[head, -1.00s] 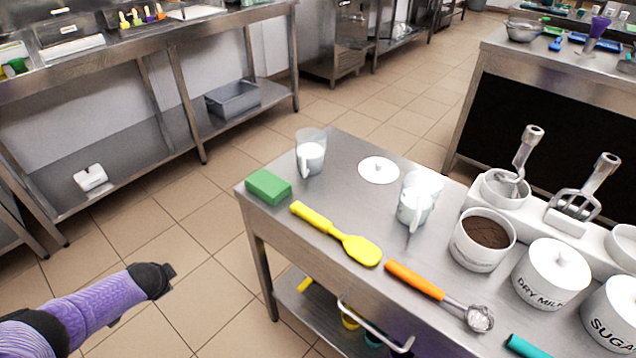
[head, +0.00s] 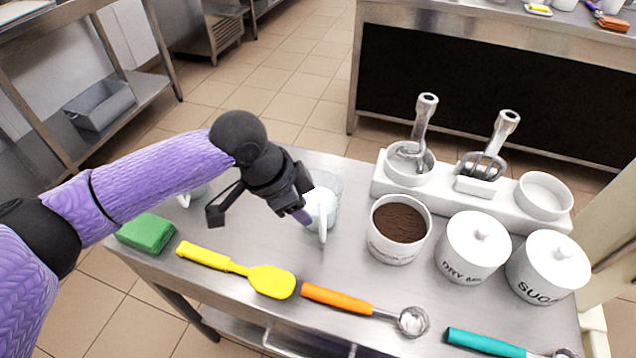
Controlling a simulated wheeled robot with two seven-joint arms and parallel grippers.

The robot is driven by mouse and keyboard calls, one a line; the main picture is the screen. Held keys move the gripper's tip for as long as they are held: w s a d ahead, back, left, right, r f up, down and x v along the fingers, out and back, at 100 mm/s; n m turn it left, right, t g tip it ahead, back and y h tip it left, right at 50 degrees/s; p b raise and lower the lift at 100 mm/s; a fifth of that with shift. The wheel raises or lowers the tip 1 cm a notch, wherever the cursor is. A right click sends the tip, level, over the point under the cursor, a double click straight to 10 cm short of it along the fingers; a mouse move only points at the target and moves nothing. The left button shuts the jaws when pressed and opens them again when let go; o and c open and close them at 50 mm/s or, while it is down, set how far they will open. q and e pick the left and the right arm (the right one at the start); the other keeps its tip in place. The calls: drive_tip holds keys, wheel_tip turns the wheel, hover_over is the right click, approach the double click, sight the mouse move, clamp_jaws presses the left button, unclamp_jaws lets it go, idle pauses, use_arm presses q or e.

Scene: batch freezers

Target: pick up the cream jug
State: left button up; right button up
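A clear jug with white contents (head: 322,208) stands upright on the steel table, its handle towards me. Its upper left part is behind my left gripper. A second jug (head: 190,196) stands farther left, almost wholly hidden behind my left arm. I cannot tell which of the two holds cream. My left gripper (head: 259,214) is open and empty over the table, fingers pointing down. Its right finger is just left of the nearer jug and overlaps it in view; I cannot tell if they touch. My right gripper is not in view.
A green sponge (head: 146,233), yellow spatula (head: 268,281), orange-handled scoop (head: 338,299) and teal-handled tool (head: 485,343) lie along the front. A cocoa-coloured powder pot (head: 398,248), dry milk jar (head: 472,250) and sugar jar (head: 547,268) stand right, before a white holder (head: 455,195).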

sight(322, 238)
use_arm(q)
drive_tip(key=x, duration=0.1)
drive_tip(key=b+x, duration=0.1)
drive_tip(key=x, duration=0.1)
drive_tip(key=b+x, duration=0.1)
drive_tip(key=x, duration=0.1)
drive_tip(key=shift+s+f, duration=0.25)
drive_tip(key=shift+s, duration=0.15)
drive_tip(key=b+x, duration=0.2)
drive_tip(key=x, duration=0.2)
drive_tip(key=shift+w+d+b, duration=0.15)
drive_tip(key=shift+d+b, duration=0.05)
drive_tip(key=shift+b, duration=0.1)
drive_tip(key=shift+c, duration=0.3)
clamp_jaws()
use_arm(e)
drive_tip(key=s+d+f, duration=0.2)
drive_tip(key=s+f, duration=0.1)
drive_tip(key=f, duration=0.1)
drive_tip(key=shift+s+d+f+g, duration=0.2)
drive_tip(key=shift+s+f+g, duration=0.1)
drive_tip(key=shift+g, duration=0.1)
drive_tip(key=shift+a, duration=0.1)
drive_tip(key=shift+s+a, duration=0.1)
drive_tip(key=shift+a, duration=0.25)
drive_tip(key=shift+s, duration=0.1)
